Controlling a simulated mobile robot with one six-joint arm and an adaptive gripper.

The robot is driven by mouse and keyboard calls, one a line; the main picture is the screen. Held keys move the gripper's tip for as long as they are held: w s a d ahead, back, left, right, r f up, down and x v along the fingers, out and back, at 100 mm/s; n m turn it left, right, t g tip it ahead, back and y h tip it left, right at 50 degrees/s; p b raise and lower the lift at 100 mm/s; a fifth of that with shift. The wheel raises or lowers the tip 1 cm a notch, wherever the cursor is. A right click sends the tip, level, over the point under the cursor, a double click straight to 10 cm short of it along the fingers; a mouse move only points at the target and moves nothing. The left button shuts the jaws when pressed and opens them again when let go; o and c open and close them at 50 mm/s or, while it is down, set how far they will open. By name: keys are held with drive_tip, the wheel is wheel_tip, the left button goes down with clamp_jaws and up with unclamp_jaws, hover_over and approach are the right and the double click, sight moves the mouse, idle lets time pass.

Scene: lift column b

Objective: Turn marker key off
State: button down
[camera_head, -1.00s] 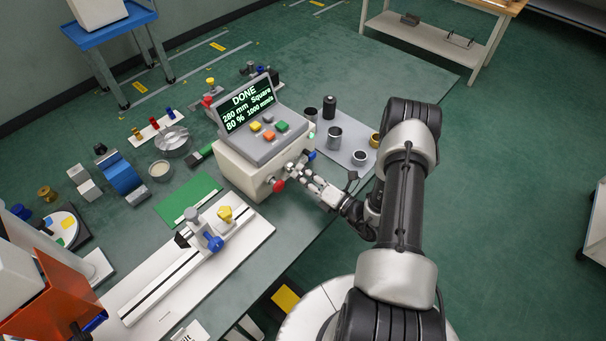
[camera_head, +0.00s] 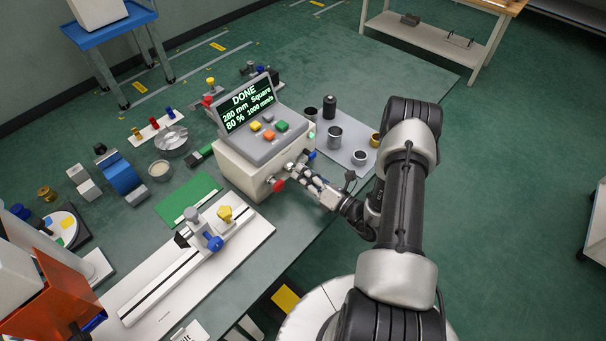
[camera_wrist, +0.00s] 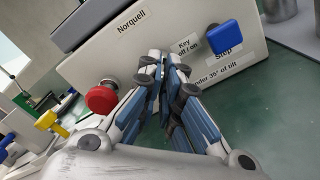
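The marker console (camera_head: 245,172) is a pale box with a sloped top. Its screen (camera_head: 248,105) reads DONE, 280 mm Square, 80 %, 1000 mm/s. In the wrist view its front face (camera_wrist: 120,50) carries a "Key off / on" label (camera_wrist: 187,46). My gripper (camera_wrist: 166,66) points at that face just left of the label, its two fingertips drawn close together. It appears closed on the marker key, which the fingertips almost wholly hide; I cannot read the key's angle. In the head view my gripper (camera_head: 300,170) is at the console's front right side.
A red knob (camera_wrist: 102,98) is close left of my fingers, and a blue button (camera_wrist: 225,37) marked Step is to the right. A grey mat with metal cups (camera_head: 333,136) lies right of the console. A rail fixture (camera_head: 195,262) lies in front left.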

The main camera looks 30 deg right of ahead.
drive_tip(key=n, duration=0.4)
drive_tip(key=shift+n, duration=0.3)
drive_tip(key=shift+a+n+b, duration=0.15)
drive_tip(key=shift+n+b, duration=0.35)
drive_tip(key=shift+n, duration=1.7)
drive_tip(key=c, duration=1.8)
unclamp_jaws()
drive_tip(key=shift+s, duration=0.1)
drive_tip(key=v, duration=1.2)
